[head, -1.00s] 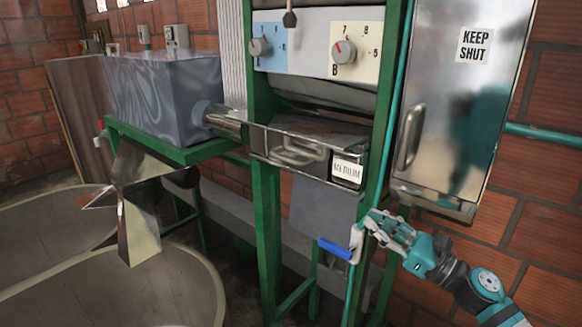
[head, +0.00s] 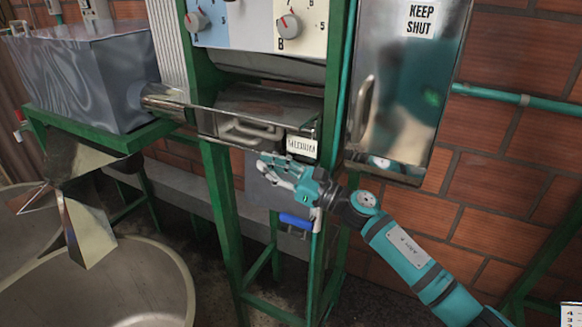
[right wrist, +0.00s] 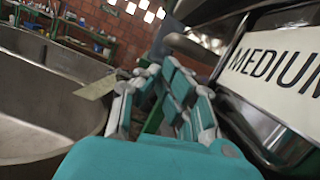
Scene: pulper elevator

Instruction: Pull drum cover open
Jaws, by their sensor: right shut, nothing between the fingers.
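The drum cover (head: 265,103) is a shiny metal front below the dial panel, between green posts. It looks shut. Its metal bar handle (head: 250,131) is at the left, and a white MEDIUM label (head: 301,146) is at the right. My right gripper (head: 272,165) is just below the handle and label, fingers pointing left, shut and empty. Whether it touches the cover's lower edge I cannot tell. In the right wrist view the shut fingers (right wrist: 160,70) are left of the label (right wrist: 275,65), with a metal bar near the tips. My left gripper is not in view.
A metal cabinet (head: 408,85) marked KEEP SHUT is right of the machine. A blue-handled lever (head: 296,221) hangs below my right gripper. A grey metal box (head: 85,75) is at the left, above large round tubs (head: 110,290). Green frame legs surround the space below.

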